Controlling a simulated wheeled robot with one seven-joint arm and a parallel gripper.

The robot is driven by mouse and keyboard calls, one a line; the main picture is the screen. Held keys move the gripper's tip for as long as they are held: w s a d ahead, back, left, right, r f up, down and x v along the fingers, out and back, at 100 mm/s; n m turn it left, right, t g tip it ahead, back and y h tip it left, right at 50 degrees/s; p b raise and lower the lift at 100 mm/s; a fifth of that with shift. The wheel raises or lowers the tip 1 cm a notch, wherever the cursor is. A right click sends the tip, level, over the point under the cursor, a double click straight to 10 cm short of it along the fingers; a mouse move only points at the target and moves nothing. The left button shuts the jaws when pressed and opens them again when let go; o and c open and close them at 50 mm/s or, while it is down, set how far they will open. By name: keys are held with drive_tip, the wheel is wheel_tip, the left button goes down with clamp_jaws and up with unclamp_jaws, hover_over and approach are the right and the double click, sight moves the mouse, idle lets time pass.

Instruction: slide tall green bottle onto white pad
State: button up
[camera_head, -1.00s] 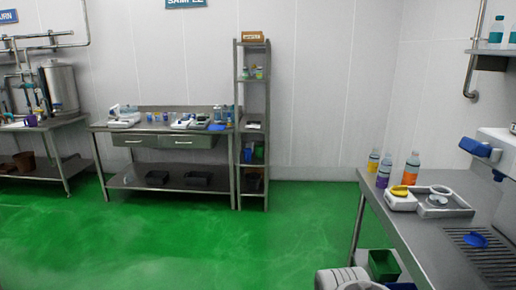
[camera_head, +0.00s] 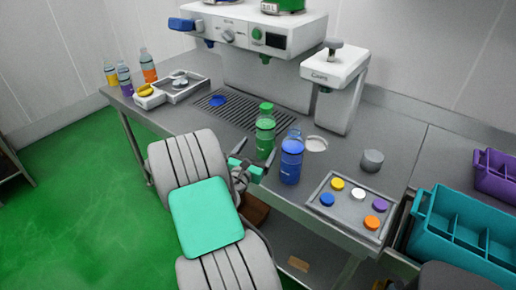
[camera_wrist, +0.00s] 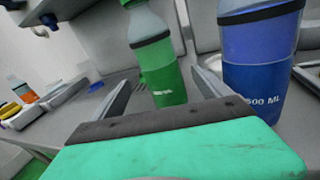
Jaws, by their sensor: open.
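The tall green bottle (camera_head: 265,139) stands upright on the steel counter by the drip grille. My gripper (camera_head: 259,152) is open at the counter's front edge, facing it. In the wrist view the green bottle (camera_wrist: 161,72) stands ahead, between the lines of the two spread fingers (camera_wrist: 163,90); whether they touch it I cannot tell. The white pad (camera_head: 317,144) is a flat round disc on the counter, behind and right of the green bottle. A blue bottle (camera_head: 291,161) stands close to the right finger, between my gripper and the pad's side; it looms large in the wrist view (camera_wrist: 262,62).
A tray of coloured caps (camera_head: 345,205) lies right of the blue bottle. A small grey cup (camera_head: 372,160) stands behind it. The white coffee machine (camera_head: 255,40) and grinder (camera_head: 335,72) rise at the back. A teal crate (camera_head: 465,240) is at far right.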

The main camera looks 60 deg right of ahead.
sight(266, 135)
drive_tip(key=shift+s+d+r+n, duration=0.1)
drive_tip(key=shift+s+d+n, duration=0.1)
drive_tip(key=shift+n, duration=0.5)
drive_tip(key=shift+w+d, duration=0.1)
drive_tip(key=shift+d, duration=0.25)
drive_tip(key=d, duration=0.2)
drive_tip(key=d+p, duration=0.1)
drive_tip(key=d, duration=0.1)
drive_tip(key=w+d, duration=0.1)
drive_tip(key=d, duration=0.1)
drive_tip(key=shift+d+p, duration=0.3)
drive_tip(key=shift+d, duration=0.1)
drive_tip(key=shift+c, duration=0.5)
clamp_jaws()
